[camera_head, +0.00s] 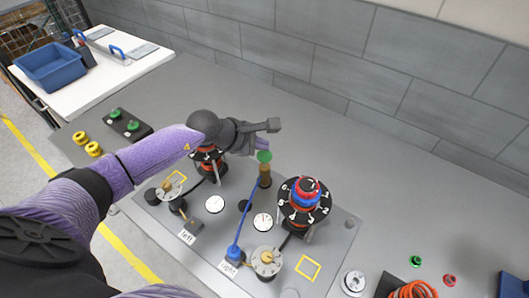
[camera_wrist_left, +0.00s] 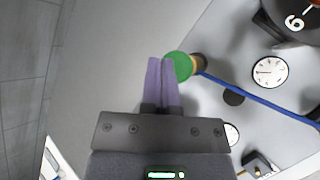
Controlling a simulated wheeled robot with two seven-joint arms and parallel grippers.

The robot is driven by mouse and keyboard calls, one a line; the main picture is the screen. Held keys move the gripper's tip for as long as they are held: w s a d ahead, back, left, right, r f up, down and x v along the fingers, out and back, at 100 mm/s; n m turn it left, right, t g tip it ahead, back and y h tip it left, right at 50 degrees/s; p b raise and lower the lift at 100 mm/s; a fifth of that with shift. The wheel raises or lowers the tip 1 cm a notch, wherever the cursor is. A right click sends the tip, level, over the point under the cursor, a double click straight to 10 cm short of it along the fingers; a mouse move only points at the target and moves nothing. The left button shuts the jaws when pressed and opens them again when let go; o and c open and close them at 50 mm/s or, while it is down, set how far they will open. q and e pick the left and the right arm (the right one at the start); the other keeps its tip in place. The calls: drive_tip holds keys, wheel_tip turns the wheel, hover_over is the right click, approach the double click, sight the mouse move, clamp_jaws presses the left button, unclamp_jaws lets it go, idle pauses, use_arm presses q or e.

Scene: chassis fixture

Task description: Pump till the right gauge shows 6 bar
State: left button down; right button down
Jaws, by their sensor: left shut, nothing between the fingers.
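The pump has a green knob (camera_head: 264,156) on a brass-coloured body (camera_head: 265,175). A blue hose (camera_head: 243,222) runs from it to a blue fitting (camera_head: 235,254) by the "right" label (camera_head: 228,267). The white right gauge (camera_head: 263,221) also shows in the left wrist view (camera_wrist_left: 270,72), with a red needle too small to read. My left gripper (camera_head: 262,144) is shut and empty, just beside the green knob. In the left wrist view its purple fingertips (camera_wrist_left: 162,62) are beside the knob (camera_wrist_left: 178,66); I cannot tell if they touch. My right gripper is out of view.
A numbered black dial with a red and blue top (camera_head: 305,194) rises right of the pump. Another red-black unit (camera_head: 209,163) is under my left wrist. A blue bin (camera_head: 52,66) is far left. Bench behind is clear.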

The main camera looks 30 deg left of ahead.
sight(263, 154)
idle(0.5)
use_arm(q)
drive_tip(key=shift+f, duration=0.1)
drive_tip(key=shift+f+b, duration=0.35)
drive_tip(key=shift+b, duration=0.05)
drive_tip(key=shift+f, duration=0.25)
drive_tip(key=shift+f+b, duration=1.05)
drive_tip(key=shift+b, duration=0.15)
idle(0.8)
drive_tip(key=shift+r, duration=0.1)
drive_tip(key=shift+r+p, duration=1.3)
drive_tip(key=shift+r, duration=0.3)
drive_tip(key=shift+r, duration=0.15)
